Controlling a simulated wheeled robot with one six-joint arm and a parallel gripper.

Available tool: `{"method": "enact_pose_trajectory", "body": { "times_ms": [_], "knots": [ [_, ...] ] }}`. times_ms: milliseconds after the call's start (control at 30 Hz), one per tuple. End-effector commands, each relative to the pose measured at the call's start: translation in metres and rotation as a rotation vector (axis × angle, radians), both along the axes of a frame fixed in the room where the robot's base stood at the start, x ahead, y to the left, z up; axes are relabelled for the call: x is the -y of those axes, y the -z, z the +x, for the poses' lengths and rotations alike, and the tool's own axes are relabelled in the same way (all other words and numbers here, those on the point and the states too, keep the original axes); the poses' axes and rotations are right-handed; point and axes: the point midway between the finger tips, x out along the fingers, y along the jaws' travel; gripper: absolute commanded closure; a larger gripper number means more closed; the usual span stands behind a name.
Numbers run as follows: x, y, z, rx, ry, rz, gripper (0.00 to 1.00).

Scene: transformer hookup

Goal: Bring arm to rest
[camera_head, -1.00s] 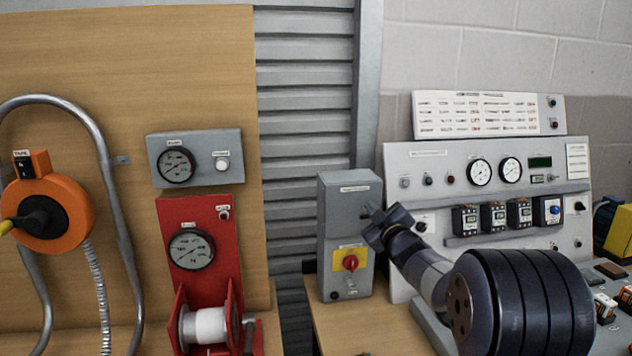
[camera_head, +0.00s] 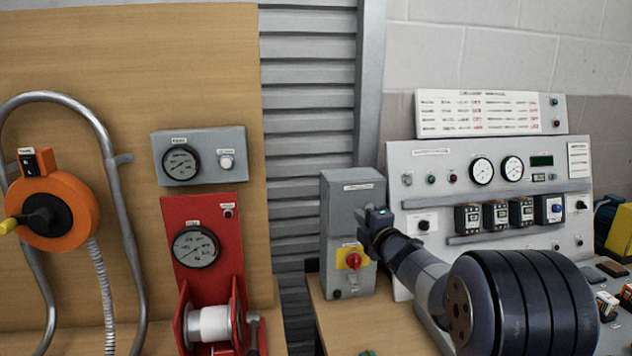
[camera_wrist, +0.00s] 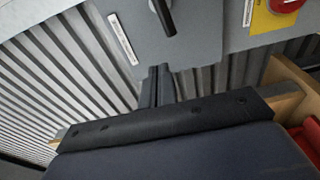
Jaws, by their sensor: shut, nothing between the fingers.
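My arm reaches in from the lower right of the head view, with dark and grey links. My gripper (camera_head: 379,217) is at its end, in front of the upper part of a grey switch box (camera_head: 340,205) with a red knob on a yellow plate. In the wrist view my gripper's fingers (camera_wrist: 158,82) are together with nothing between them. The grey box face (camera_wrist: 205,30) lies just beyond the fingertips there, with a dark lever (camera_wrist: 162,14) on it. The red knob (camera_wrist: 285,5) shows at the top right of that view. I cannot tell whether the fingers touch the box.
A grey test panel (camera_head: 470,205) with gauges and modules stands right of the box. A red gauge unit with a spool (camera_head: 208,322) and an orange tape reel (camera_head: 75,200) are at left, by a wooden board (camera_head: 110,60). Grey shutter slats (camera_head: 305,130) are behind.

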Motion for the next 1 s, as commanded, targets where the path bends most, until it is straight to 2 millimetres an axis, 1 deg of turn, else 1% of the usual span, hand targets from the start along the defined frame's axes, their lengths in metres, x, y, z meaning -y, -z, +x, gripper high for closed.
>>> {"method": "enact_pose_trajectory", "body": {
  "times_ms": [33, 200, 400, 833, 1000],
  "knots": [
    [0.004, 0.001, -0.009, 0.002, 0.003, 0.001, 1.00],
    [0.012, 0.001, -0.031, 0.001, 0.002, 0.003, 1.00],
    [0.017, 0.000, -0.046, 0.000, 0.002, 0.004, 1.00],
    [0.018, 0.000, -0.049, -0.001, 0.001, 0.005, 1.00],
    [0.017, -0.005, -0.052, -0.003, 0.007, 0.016, 1.00]
  ]
}}
